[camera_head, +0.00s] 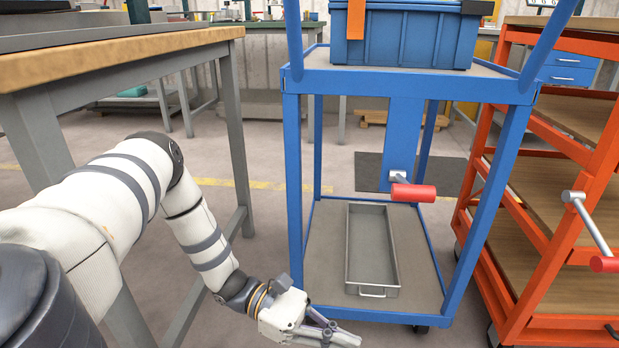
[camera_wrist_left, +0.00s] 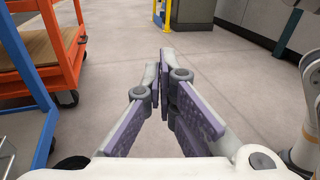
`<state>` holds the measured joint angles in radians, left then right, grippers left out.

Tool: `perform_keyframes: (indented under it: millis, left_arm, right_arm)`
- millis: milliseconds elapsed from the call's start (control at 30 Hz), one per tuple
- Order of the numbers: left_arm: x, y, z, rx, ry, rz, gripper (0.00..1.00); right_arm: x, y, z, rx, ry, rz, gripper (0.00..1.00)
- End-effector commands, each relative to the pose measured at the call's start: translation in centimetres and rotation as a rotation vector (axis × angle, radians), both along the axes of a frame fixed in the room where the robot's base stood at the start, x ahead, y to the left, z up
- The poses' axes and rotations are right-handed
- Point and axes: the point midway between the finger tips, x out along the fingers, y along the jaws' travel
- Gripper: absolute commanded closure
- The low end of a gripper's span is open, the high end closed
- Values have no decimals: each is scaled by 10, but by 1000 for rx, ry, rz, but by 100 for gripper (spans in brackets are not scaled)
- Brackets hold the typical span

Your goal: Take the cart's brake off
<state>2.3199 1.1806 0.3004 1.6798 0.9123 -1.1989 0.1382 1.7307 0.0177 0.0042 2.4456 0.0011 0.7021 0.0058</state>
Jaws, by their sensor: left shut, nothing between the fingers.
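The blue cart (camera_head: 437,255) stands in the middle of the head view. A lever with a red grip (camera_head: 413,192) sticks out sideways from a blue upright plate on it, above the lower shelf. Whether this lever is the brake cannot be told for certain. My left gripper (camera_head: 345,337) is low, beside the cart's front left lower corner, apart from the lever. In the left wrist view its fingers (camera_wrist_left: 159,70) are shut and empty, over bare floor. A blue post (camera_wrist_left: 44,140) shows at that view's left. My right gripper is not in view.
A grey metal tray (camera_head: 350,250) lies on the cart's lower shelf and a blue bin (camera_head: 405,38) stands on top. An orange cart (camera_head: 560,245) with its own red-gripped lever (camera_head: 604,264) is at right. A wood-topped bench (camera_head: 120,54) is at left.

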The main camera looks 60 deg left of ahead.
Motion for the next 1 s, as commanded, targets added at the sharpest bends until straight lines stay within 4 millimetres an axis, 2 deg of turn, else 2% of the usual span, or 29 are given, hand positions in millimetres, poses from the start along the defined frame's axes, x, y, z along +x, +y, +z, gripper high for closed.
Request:
perform_keyframes:
  millis: [33, 200, 500, 700, 1000]
  left_arm:
    - [-6, -8, 4, 14, 14, -28, 100]
    - [-30, -33, 1, 76, 69, -124, 100]
    - [-79, -68, -2, 193, 147, -301, 100]
    - [-105, -81, -4, 254, 179, -390, 100]
    - [-116, -84, -7, 278, 191, -425, 100]
  right_arm:
    - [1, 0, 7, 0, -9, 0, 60]
    - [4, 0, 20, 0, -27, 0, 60]
    - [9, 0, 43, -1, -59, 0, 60]
    - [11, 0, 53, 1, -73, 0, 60]
    - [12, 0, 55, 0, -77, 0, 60]
